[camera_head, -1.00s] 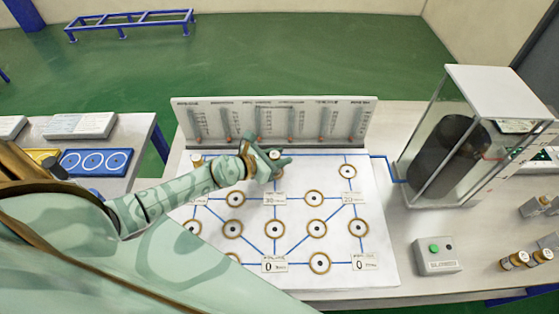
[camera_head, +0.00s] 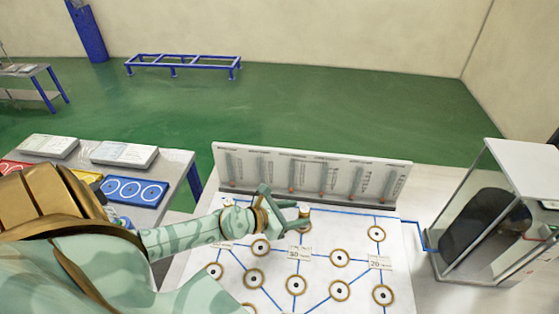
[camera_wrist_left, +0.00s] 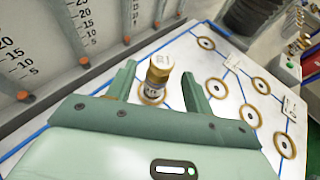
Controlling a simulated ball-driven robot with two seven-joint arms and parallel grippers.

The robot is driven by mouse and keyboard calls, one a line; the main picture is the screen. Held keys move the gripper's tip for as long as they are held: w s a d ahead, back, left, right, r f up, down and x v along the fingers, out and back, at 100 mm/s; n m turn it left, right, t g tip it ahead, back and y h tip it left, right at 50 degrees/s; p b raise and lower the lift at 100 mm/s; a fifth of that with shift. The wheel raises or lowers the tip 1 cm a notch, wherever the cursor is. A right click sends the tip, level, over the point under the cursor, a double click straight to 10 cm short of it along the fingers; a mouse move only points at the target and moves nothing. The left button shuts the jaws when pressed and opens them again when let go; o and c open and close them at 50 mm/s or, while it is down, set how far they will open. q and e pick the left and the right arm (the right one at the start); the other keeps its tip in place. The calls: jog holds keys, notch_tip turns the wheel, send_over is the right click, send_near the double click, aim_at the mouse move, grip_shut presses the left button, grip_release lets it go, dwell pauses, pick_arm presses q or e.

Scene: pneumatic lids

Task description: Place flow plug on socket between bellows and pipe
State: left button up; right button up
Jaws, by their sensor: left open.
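The flow plug (camera_head: 304,214), a small cylinder with a brass cap and white label, stands upright on a ringed socket in the top row of the white board (camera_head: 345,222). In the left wrist view the plug (camera_wrist_left: 159,72) shows between and just beyond the fingers, with the socket ring around its foot. My left gripper (camera_head: 284,209) is open just left of the plug; it also fills the lower left wrist view (camera_wrist_left: 158,88). The dark bellows (camera_head: 485,226) stands in a clear case at the right. My right gripper is not in view.
A gauge panel (camera_head: 310,178) with several scales stands behind the board, close to the gripper. Several empty ringed sockets (camera_head: 340,258) lie in front, joined by blue lines. Another brass-topped piece (camera_head: 228,203) stands at the board's top left. A side table (camera_head: 175,165) holds trays.

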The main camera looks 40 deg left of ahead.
pick_arm(q)
jog(key=v, duration=0.6)
jog(key=shift+s, duration=0.3)
jog(key=shift+a+r, duration=0.15)
jog(key=shift+r, duration=0.05)
